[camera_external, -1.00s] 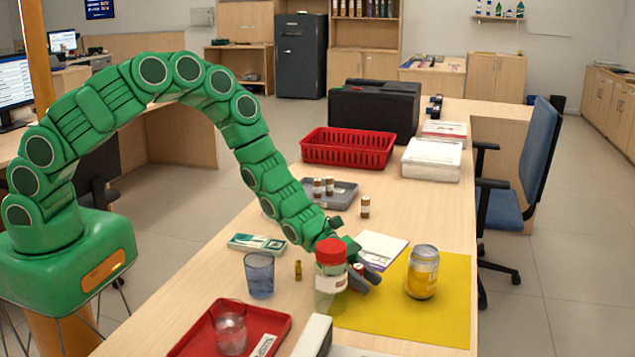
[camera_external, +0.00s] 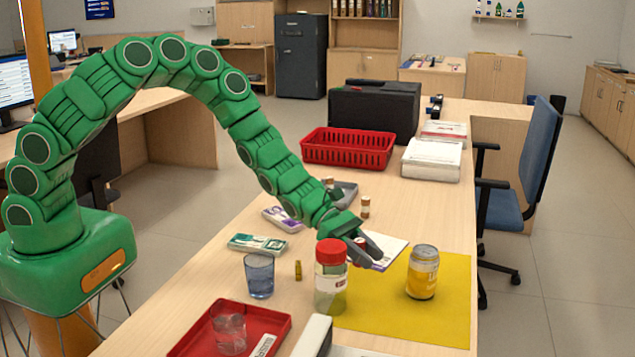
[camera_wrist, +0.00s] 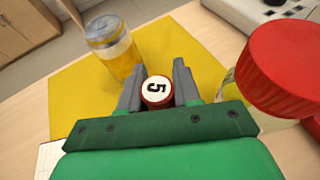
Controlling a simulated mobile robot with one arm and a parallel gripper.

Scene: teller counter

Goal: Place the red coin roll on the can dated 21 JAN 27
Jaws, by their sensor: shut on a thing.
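My gripper (camera_external: 371,248) is shut on the red coin roll, whose pale end marked 5 shows between the fingers in the wrist view (camera_wrist: 157,91). In the external view the roll is mostly hidden by the fingers. I hold it above the counter, behind the red-lidded jar. A yellow and silver can (camera_external: 422,272) stands upright on the yellow mat (camera_external: 400,322), to the right of my gripper and apart from it. The can also shows at the upper left of the wrist view (camera_wrist: 113,47). I cannot read a date on it.
The red-lidded jar (camera_external: 331,279) stands close to my gripper at the mat's left edge. A blue glass (camera_external: 259,275), a small brass-coloured item (camera_external: 298,270) and a red tray (camera_external: 187,345) are further left. Papers (camera_external: 395,246) lie behind the gripper. The mat's front is clear.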

